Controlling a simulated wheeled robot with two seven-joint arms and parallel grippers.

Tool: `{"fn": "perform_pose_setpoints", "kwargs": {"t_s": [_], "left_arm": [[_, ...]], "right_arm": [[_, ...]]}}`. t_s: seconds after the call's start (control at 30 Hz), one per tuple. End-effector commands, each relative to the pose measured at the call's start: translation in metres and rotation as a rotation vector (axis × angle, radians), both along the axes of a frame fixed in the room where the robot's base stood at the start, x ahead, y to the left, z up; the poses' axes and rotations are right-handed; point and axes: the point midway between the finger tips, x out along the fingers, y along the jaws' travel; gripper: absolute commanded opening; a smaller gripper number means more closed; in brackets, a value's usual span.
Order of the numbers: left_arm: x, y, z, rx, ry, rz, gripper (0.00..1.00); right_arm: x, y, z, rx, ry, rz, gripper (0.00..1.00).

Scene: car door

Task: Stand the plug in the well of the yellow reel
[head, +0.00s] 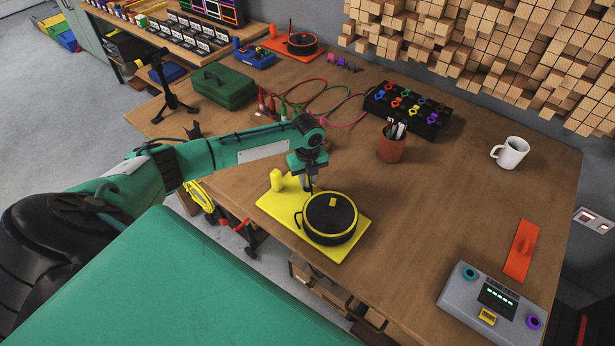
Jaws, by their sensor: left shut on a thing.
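The yellow reel (331,220) is a round black drum with a yellow rim. It sits on a yellow base plate (348,254) near the table's front edge, with a yellow post (277,181) at the plate's back left corner. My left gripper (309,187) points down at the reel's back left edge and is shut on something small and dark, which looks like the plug. The fingers hide most of it, and I cannot tell whether it touches the reel. The well is not clearly visible. My right gripper is out of view.
A pen cup (391,145), a white mug (510,153), a black box with coloured knobs (407,108) and a grey control box (490,303) stand to the right. Cables (322,100) and a green case (223,86) lie behind.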

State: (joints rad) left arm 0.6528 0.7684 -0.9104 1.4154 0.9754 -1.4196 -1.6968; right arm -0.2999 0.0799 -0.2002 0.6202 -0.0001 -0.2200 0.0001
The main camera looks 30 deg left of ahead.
Motion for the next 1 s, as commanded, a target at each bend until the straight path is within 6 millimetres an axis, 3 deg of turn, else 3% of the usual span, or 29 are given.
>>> {"fn": "perform_pose_setpoints", "kwargs": {"t_s": [0.23, 0.27, 0.37, 0.77, 1.0], "left_arm": [[0.000, 0.000, -0.007, 0.000, 0.000, 0.000, 0.00], [0.000, 0.000, -0.006, 0.000, 0.000, 0.000, 0.24], [0.000, 0.000, -0.006, 0.000, 0.000, 0.000, 0.44], [0.001, 0.000, 0.002, 0.000, -0.002, 0.001, 0.44], [0.001, 0.001, 0.047, 0.000, -0.005, -0.001, 0.44]], "right_arm": [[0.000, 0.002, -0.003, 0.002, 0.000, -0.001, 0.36], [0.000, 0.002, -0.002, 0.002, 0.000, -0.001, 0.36], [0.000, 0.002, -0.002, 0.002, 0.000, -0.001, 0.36], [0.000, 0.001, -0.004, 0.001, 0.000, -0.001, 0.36], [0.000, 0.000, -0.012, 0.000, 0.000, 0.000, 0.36]]}}
